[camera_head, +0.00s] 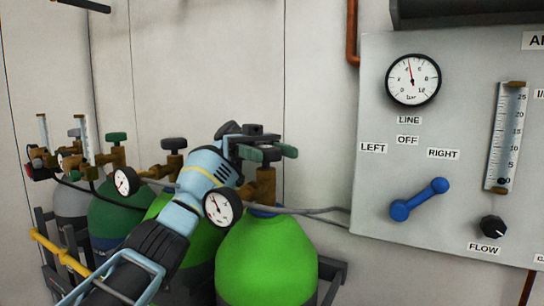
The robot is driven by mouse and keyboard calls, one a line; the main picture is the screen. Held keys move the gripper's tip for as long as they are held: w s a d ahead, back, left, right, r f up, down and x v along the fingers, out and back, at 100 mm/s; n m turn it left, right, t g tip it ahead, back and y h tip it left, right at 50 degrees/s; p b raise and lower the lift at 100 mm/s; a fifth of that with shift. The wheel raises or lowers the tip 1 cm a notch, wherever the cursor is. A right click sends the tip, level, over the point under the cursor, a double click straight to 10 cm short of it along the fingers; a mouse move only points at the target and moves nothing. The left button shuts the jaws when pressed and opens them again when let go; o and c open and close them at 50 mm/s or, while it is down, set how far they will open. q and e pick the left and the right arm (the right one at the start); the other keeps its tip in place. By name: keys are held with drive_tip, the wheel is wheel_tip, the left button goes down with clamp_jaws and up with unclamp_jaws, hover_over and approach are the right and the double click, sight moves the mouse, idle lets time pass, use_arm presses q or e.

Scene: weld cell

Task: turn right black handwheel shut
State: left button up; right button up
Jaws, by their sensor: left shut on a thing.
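A round gauge (222,208) sits in front of the valve, partly beside my wrist. Another black handwheel (174,143) stands on the bright green cylinder behind, to the left. My right gripper is out of view.
A dark green cylinder (105,212) with a green handwheel (116,137) and a grey cylinder (72,203) stand farther left. A grey panel (455,215) at right carries a line gauge (413,80), a blue lever (419,199) pointing toward RIGHT, and a flow knob (493,227).

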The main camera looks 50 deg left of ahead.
sight(271, 150)
use_arm(q)
drive_tip(key=o, duration=1)
drive_tip(key=shift+r, duration=0.1)
wheel_tip(271, 150, up, 4)
drive_tip(key=shift+s+f+p, duration=0.1)
drive_tip(key=shift+p, duration=0.65)
drive_tip(key=shift+s+d+f, duration=0.1)
drive_tip(key=shift+d+f, duration=0.15)
drive_tip(key=shift+f, duration=0.05)
drive_tip(key=s+d+r+b, duration=0.1)
drive_tip(key=s+d+b, duration=0.2)
drive_tip(key=s+d, duration=0.6)
drive_tip(key=shift+s+d+r+b, duration=0.3)
drive_tip(key=shift+s+d+b, duration=0.1)
drive_tip(key=shift+s, duration=1.1)
